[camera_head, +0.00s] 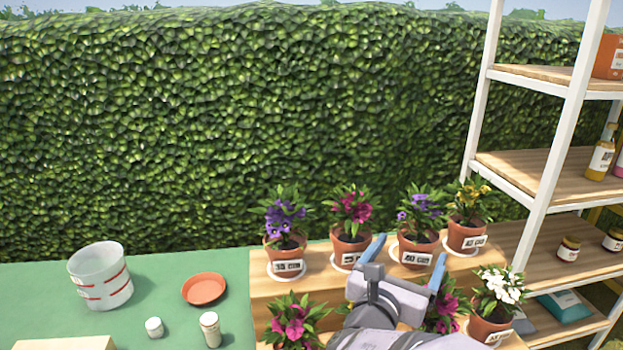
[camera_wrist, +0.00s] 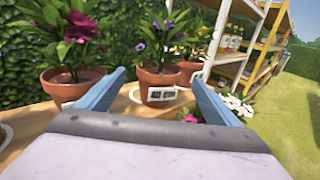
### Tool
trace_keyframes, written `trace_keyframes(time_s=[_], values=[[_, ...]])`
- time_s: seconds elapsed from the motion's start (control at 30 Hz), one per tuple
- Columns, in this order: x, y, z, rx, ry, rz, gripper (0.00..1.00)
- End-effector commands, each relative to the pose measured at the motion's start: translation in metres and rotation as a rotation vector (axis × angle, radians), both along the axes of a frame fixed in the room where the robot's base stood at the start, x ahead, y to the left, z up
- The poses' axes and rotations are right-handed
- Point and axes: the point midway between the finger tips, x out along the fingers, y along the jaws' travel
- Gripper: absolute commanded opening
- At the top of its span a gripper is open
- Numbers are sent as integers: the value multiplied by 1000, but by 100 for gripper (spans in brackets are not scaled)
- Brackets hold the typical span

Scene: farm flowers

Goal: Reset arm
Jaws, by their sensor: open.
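My gripper (camera_head: 408,264) is open and empty, with its two blue fingers spread apart. In the head view it is in front of the upper step of the wooden stand, over the lower row of pots. In the wrist view the gripper (camera_wrist: 158,88) points toward a terracotta pot with purple flowers (camera_wrist: 157,82), which appears between the fingers and beyond them. That purple-flowered pot (camera_head: 416,247) stands on the upper step in the head view. My arm hides part of the lower row.
Upper-step pots hold purple (camera_head: 285,245), magenta (camera_head: 350,243) and yellow (camera_head: 467,233) flowers. White flowers (camera_head: 491,322) and pink flowers (camera_head: 293,325) stand lower. A bucket (camera_head: 101,278), saucer (camera_head: 204,290) and small jars (camera_head: 210,330) sit left on the green table. A shelf (camera_head: 545,180) stands right.

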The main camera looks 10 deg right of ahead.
Motion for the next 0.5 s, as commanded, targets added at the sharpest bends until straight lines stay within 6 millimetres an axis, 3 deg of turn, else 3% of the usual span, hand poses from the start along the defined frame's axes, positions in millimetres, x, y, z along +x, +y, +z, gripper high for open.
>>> trace_keyframes(time_s=[0.1, 0.27, 0.5], values=[[-7, 0, 6, 74, 18, -24, 86], [-30, -14, -6, 276, 36, -144, 86], [-91, -32, -39, 679, -19, -479, 86]])
